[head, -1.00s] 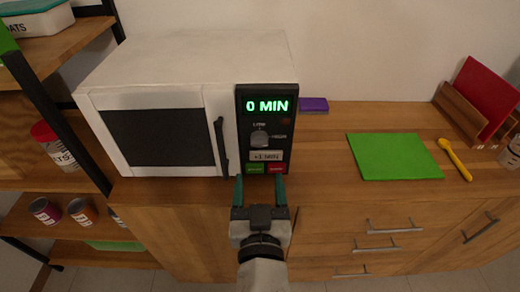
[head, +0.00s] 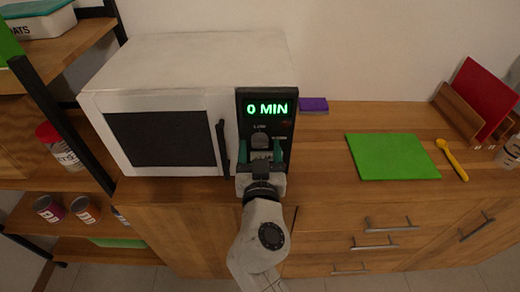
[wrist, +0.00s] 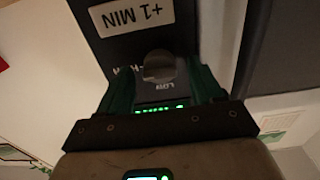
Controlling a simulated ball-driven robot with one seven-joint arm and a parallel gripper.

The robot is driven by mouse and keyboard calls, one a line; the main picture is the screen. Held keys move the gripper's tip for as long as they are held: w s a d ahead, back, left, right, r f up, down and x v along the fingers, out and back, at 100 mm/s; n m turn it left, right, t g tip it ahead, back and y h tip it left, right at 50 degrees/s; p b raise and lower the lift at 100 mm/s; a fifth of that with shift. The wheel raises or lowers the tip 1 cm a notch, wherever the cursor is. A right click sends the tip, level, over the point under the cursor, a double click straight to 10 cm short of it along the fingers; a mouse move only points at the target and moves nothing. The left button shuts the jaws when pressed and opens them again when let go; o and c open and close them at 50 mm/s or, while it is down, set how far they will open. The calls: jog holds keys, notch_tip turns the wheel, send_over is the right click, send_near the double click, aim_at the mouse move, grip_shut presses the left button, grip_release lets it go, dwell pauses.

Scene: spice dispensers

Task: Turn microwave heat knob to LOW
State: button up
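The white microwave (head: 180,60) stands on the wooden counter with its black control panel at its right side. The grey heat knob (head: 260,141) sits on that panel below the green "0 MIN" display (head: 266,108). In the wrist view the knob (wrist: 158,66) lies between my two green fingers, with the "LOW" label beside it. My gripper (head: 261,150) is in front of the panel, its fingers spread at either side of the knob; gaps show, so it is open and holds nothing. Which way the knob points I cannot tell. My gripper hides the lower buttons in the head view.
The microwave door handle (head: 222,148) is just left of my gripper. A green board (head: 392,157), a yellow utensil (head: 453,160) and a purple sponge-like block (head: 313,104) lie on the counter to the right. A shelf with cans stands at the left.

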jog(key=c, duration=1)
jog(key=shift+c, duration=0.2)
jog(key=shift+n, duration=0.3)
jog(key=n+b, duration=0.1)
jog(key=n, duration=0.2)
jog(key=shift+n, duration=0.3)
jog(key=n, duration=0.4)
jog(key=shift+n, duration=0.3)
jog(key=n+p, duration=0.1)
jog(key=n, duration=0.3)
jog(key=n+p, duration=0.1)
jog(key=n, duration=0.4)
jog(key=shift+f+p, duration=0.1)
jog(key=shift+p, duration=0.2)
